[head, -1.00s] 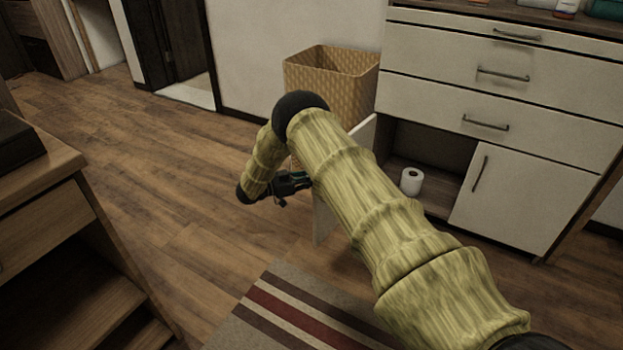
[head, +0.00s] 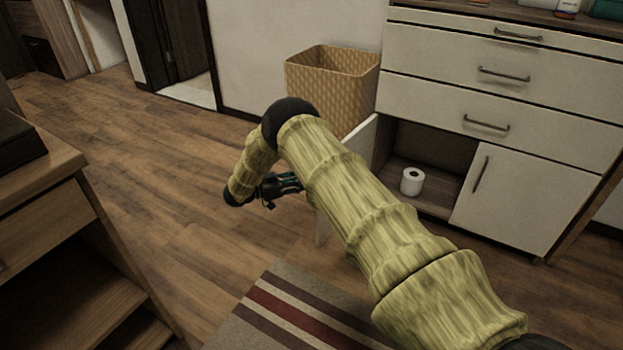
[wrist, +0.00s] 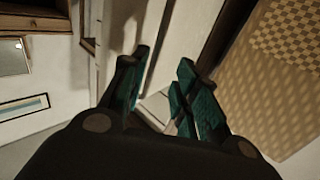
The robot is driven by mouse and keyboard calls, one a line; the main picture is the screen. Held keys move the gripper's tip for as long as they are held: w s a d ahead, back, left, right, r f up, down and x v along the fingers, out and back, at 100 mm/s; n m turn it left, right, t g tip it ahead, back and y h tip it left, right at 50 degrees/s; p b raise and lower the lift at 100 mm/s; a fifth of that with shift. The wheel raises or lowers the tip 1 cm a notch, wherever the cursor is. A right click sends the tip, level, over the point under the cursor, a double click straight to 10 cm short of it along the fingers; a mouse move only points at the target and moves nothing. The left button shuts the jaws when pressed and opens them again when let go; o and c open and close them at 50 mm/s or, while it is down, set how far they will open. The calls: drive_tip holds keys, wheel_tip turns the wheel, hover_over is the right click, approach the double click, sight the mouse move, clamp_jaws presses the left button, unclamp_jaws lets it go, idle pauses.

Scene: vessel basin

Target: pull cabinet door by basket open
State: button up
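The cabinet door by the basket (head: 363,134) is white and stands swung out from the cabinet (head: 548,112). My arm hides much of it. The woven tan basket (head: 325,84) stands behind the door, against the wall; it fills the right of the wrist view (wrist: 277,75). My gripper (head: 293,183) is low beside the door's free end, partly behind my arm. In the wrist view my gripper (wrist: 163,75) has its teal-padded fingers apart. A pale surface shows between them, but I cannot tell whether they touch the door.
The cabinet's opening shows a toilet paper roll (head: 411,181) on its floor. Another white door (head: 520,200) to the right is closed. A striped rug (head: 290,315) lies in front. A wooden desk (head: 50,210) stands at left. The floor between desk and basket is clear.

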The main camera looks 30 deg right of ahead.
drive_tip(key=v, duration=0.7)
drive_tip(key=shift+a, duration=0.35)
drive_tip(key=shift+w+f, duration=0.1)
drive_tip(key=s+a+f+n+t+y, duration=0.3)
drive_tip(key=s+f+n+t+y, duration=0.2)
drive_tip(key=s+f+n+t, duration=0.4)
drive_tip(key=s+a+f+n+t+y, duration=0.35)
drive_tip(key=s+f+n+y, duration=0.2)
drive_tip(key=f, duration=0.45)
drive_tip(key=s+a+f+n+g+y, duration=0.2)
drive_tip(key=s, duration=0.7)
drive_tip(key=s+a+f+n+g+y, duration=0.1)
drive_tip(key=s+a+f+n+y, duration=0.1)
drive_tip(key=s, duration=0.7)
drive_tip(key=s+a+r+n+g+y, duration=0.1)
drive_tip(key=s+g, duration=0.1)
drive_tip(key=s, duration=0.6)
drive_tip(key=s+a+r+g+y, duration=0.1)
drive_tip(key=s+r+g, duration=0.1)
drive_tip(key=s, duration=0.5)
drive_tip(key=s+a+r+n+g+y, duration=0.1)
drive_tip(key=s+g, duration=0.1)
drive_tip(key=s, duration=0.6)
wheel_tip(320, 180, up, 38)
drive_tip(key=p, duration=3.8)
drive_tip(key=shift+w+d+p, duration=0.25)
drive_tip(key=shift+w+p, duration=0.05)
